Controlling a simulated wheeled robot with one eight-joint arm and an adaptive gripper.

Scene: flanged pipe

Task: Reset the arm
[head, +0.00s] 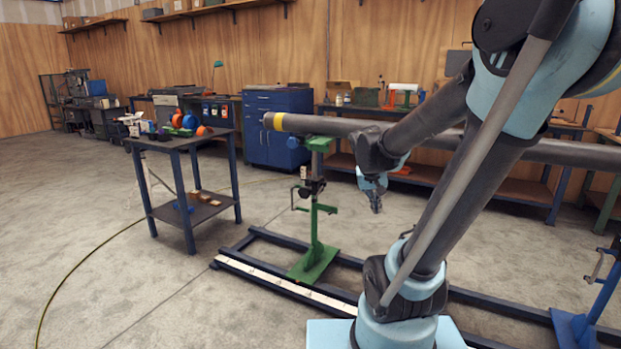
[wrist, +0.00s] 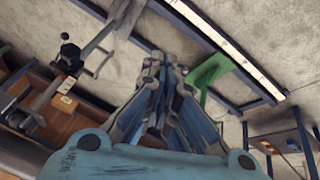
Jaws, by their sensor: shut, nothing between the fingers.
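My gripper (head: 375,205) hangs at the end of my arm in the head view, pointing down in front of the long grey pipe (head: 345,127). Its fingers are shut and empty in the wrist view (wrist: 158,85). My arm hides part of the pipe. A green pipe stand (head: 315,225) holds the pipe near that end. The gripper is to the right of this stand and touches nothing that I can see.
Dark floor rails (head: 262,236) run below the pipe, with a white measuring strip (head: 285,287) alongside. A small dark table (head: 182,140) with tools stands at the left. A blue stand (head: 590,315) is at the lower right. The floor at the left front is clear except for a cable.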

